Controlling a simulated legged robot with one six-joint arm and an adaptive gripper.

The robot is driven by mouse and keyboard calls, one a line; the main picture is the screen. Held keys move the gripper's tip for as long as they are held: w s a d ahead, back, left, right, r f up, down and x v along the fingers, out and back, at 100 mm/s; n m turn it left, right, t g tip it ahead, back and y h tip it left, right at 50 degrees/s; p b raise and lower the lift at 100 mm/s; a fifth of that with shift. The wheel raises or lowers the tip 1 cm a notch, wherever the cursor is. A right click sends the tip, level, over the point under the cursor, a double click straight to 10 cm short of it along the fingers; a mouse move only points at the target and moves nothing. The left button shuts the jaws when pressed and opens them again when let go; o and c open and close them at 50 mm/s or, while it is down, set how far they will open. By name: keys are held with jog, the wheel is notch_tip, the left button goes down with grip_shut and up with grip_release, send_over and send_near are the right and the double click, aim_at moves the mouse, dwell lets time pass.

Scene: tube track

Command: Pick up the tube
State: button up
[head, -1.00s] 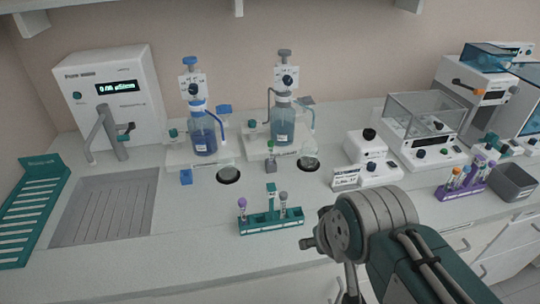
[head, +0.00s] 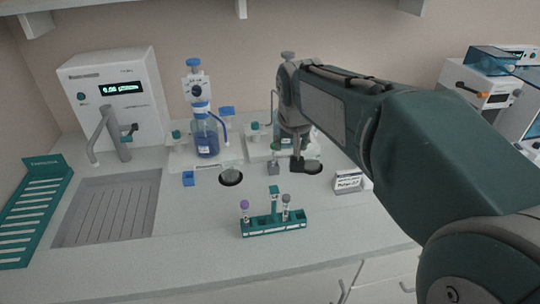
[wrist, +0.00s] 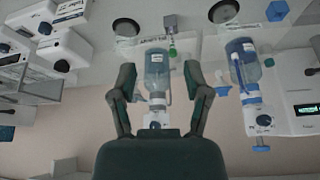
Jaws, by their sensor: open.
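A tube with a green cap (head: 275,147) stands upright in a small grey block (head: 273,168) on the bench. It also shows in the wrist view (wrist: 172,52), beyond my fingertips, with the grey block (wrist: 170,21) behind it. A teal rack (head: 272,228) nearer the front edge holds a purple-capped tube (head: 244,207) and a grey-capped tube (head: 286,203). My gripper (wrist: 160,72) is open and empty, its two fingers spread apart. In the head view my gripper (head: 296,142) is just right of the green-capped tube, partly hidden by my arm.
A blue dispenser bottle (head: 205,136) stands at the back left. A second bottle (wrist: 157,68) shows between my fingers in the wrist view. Round openings (head: 230,177) lie in the bench. A label block (head: 347,181) sits at right. The front strip of bench is clear.

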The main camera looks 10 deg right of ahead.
jog(key=m, duration=0.1)
send_near(273, 150)
jog(key=w, duration=0.2)
jog(key=shift+g+h, duration=0.3)
jog(key=x, duration=1.1)
jog(key=shift+s+a, duration=0.1)
jog(key=shift+s, duration=0.05)
grip_shut()
